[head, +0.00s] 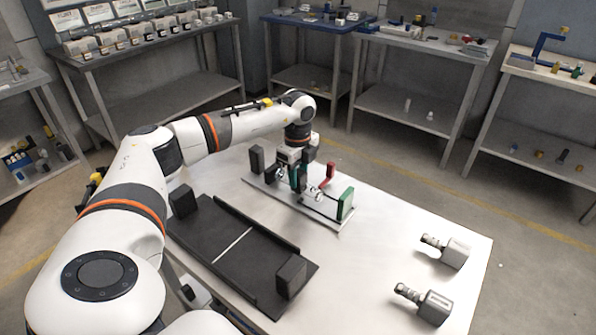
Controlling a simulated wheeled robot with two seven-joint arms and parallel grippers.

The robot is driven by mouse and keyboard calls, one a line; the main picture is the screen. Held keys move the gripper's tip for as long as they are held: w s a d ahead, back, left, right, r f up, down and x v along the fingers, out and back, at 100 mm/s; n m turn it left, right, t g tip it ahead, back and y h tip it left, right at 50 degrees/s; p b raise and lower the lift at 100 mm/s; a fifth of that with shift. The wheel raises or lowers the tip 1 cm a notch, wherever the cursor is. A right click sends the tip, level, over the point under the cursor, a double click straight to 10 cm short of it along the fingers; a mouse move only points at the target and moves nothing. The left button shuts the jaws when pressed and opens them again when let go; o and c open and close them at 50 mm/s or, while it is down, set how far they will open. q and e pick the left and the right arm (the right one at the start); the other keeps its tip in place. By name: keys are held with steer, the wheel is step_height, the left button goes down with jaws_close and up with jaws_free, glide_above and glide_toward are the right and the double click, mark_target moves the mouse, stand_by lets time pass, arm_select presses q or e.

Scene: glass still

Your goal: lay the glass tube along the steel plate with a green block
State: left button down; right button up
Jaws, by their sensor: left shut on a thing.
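The steel plate (325,218) lies on the white table towards the back. A green block (346,203) stands upright at its right end, and a dark block (257,160) stands at its left end. My left arm reaches over from the left. My left gripper (300,180) points down over the plate between these blocks and is shut on a small clear, shiny piece that looks like the glass tube (317,194). Much of the tube is hidden by the fingers and by the fittings there, so whether it touches the plate cannot be told. My right gripper is not in view.
A black tray (205,238) with dark end blocks lies in front of the plate. A red upright piece (328,177) stands close to my left gripper. Two grey metal fittings (455,252) (434,308) lie at the right. The table between them and the plate is clear.

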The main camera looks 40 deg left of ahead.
mark_target(298, 172)
arm_select(q)
steer(key=shift+f, duration=0.4)
stand_by(0.5)
steer(key=c, duration=0.9)
jaws_free()
steer(key=shift+c, duration=0.2)
step_height(298, 172, up, 12)
steer(key=b, duration=0.1)
steer(key=shift+b, duration=0.4)
